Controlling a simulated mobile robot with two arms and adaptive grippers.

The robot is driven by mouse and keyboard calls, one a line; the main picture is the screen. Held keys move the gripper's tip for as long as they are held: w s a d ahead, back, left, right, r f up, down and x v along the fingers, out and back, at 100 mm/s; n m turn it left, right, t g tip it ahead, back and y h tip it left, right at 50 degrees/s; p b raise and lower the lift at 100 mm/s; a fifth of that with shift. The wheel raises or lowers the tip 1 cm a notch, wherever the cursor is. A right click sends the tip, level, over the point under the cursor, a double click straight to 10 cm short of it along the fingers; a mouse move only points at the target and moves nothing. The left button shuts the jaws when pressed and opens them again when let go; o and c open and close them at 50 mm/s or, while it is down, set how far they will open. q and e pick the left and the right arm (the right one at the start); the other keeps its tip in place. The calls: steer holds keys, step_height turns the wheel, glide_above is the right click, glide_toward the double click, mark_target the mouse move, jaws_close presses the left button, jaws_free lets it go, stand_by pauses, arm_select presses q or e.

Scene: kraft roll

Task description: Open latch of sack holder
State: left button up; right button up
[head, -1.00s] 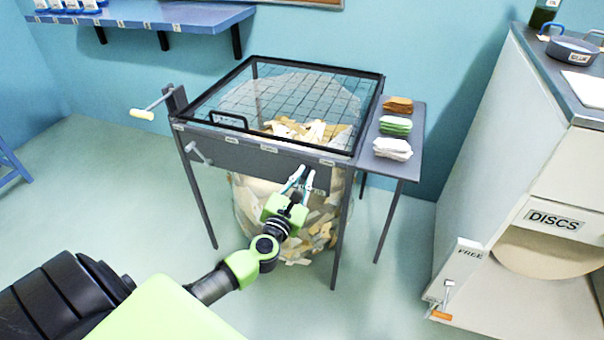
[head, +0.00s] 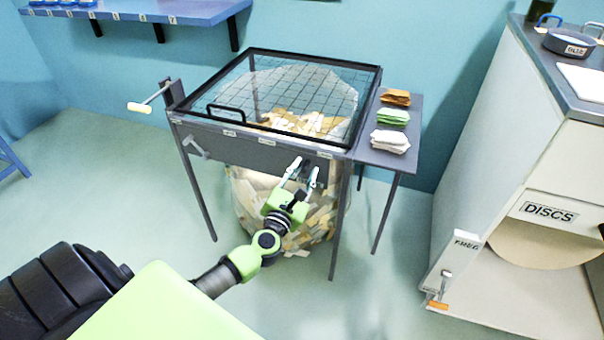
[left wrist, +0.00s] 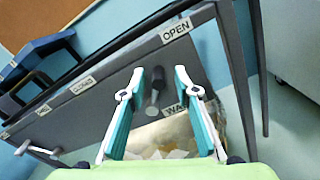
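The sack holder (head: 225,142) is a dark grey stand with a wire-grid lid (head: 290,92). A clear sack (head: 255,200) of scraps hangs beneath it. In the left wrist view, a small dark latch knob (left wrist: 154,100) stands out from the front panel, below and between the OPEN label (left wrist: 176,30) and the CLOSED label (left wrist: 82,84). My left gripper (head: 307,166) is at the front panel's right part. In the left wrist view its open fingers (left wrist: 159,72) lie either side of the knob; contact cannot be told. My right gripper is not in view.
A crank (head: 150,101) sticks out at the holder's left, with a grey lever (head: 196,148) on its front. A side shelf (head: 385,155) holds folded cloths. A white cabinet (head: 490,190) stands at the right. Floor in front is clear.

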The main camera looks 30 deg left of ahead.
arm_select(q)
steer(key=v, duration=1.2)
